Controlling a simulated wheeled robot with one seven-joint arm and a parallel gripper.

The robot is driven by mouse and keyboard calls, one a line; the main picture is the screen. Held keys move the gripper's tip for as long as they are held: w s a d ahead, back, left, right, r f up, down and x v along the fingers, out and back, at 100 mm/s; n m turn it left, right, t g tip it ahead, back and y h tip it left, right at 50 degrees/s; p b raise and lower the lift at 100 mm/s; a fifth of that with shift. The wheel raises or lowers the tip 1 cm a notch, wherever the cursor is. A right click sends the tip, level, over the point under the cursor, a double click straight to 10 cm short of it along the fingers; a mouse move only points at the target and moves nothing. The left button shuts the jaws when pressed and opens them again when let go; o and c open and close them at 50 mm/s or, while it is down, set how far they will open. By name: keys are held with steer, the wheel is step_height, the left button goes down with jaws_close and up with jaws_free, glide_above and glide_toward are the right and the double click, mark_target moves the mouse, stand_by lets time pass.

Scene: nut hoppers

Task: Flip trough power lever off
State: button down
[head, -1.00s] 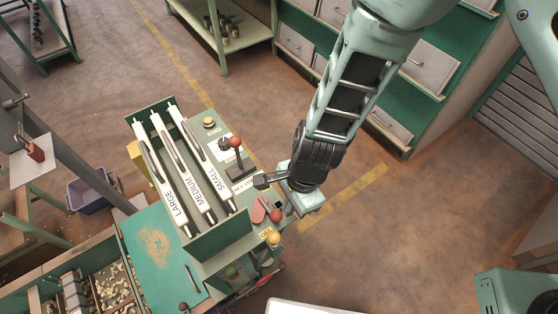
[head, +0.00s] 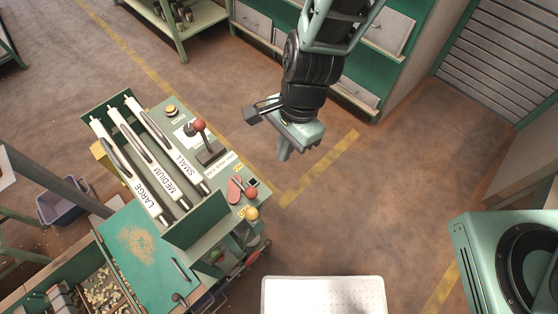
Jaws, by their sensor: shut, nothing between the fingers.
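A red-knobbed lever (head: 251,193) sits at the near right corner of the green trough panel, beside a red plate (head: 234,190) and between small yellow labels. Their lettering is too small to read surely. Another lever with a red knob (head: 199,125) stands upright on a dark base farther back on the panel. I cannot tell for certain which of the two is the trough power lever. My gripper (head: 284,154) is shut and empty, pointing down over open floor to the right of the panel, apart from both levers.
White troughs marked LARGE (head: 146,199), MEDIUM and SMALL lie left of the levers. A yellow knob (head: 251,213) is below the corner lever. A green-lidded bin bench (head: 145,250) stands at lower left. Drawers (head: 390,32) stand behind my arm. Floor right of the panel is clear.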

steer(key=shift+v, duration=1)
steer(key=shift+f, duration=0.1)
